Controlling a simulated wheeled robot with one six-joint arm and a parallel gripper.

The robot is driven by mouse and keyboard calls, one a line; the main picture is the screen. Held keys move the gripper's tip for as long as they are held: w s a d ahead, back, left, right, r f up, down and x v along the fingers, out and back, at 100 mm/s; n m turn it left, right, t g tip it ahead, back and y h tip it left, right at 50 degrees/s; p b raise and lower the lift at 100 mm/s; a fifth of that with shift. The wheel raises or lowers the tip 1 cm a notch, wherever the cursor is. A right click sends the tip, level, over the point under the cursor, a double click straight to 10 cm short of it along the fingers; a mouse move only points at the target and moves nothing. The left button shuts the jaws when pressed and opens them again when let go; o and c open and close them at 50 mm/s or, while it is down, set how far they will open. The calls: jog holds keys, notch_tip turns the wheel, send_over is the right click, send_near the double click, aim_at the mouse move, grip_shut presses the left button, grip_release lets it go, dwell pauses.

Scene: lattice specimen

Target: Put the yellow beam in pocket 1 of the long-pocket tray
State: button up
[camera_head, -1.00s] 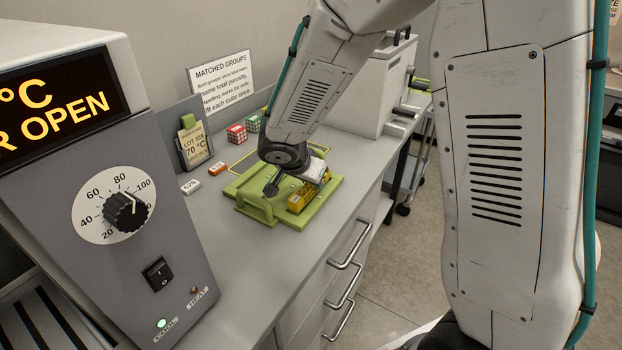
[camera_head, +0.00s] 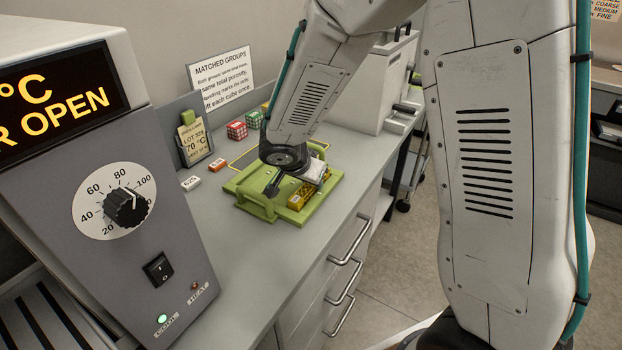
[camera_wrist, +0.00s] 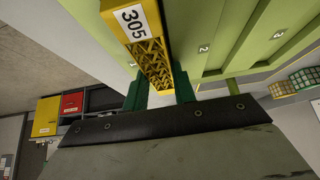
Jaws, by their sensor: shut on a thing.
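The yellow lattice beam (camera_wrist: 155,62) carries a white label reading 305. In the wrist view it sits between the two green fingers of my gripper (camera_wrist: 160,92), which is shut on it. In the head view the beam (camera_head: 301,197) is low at the right front part of the green long-pocket tray (camera_head: 262,207), lengthwise with the pockets. In the wrist view the tray (camera_wrist: 225,38) shows pockets marked 2 and 3 beside the beam.
A grey oven-like box with a dial (camera_head: 130,205) stands at the near left. Small labelled blocks, a red one (camera_head: 217,165) and a white one (camera_head: 191,183), lie left of the tray. Checkered cubes (camera_head: 237,131) and a lot card stand (camera_head: 194,144) are behind. The counter in front is clear.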

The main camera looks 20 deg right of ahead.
aim_at(305, 189)
jog(key=shift+f, duration=0.1)
jog(key=o, duration=1.4)
jog(key=shift+s, duration=0.1)
jog(key=shift+v, duration=2.5)
jog(key=v, duration=0.7)
jog(key=shift+a+r, duration=0.15)
jog(key=shift+r, duration=0.25)
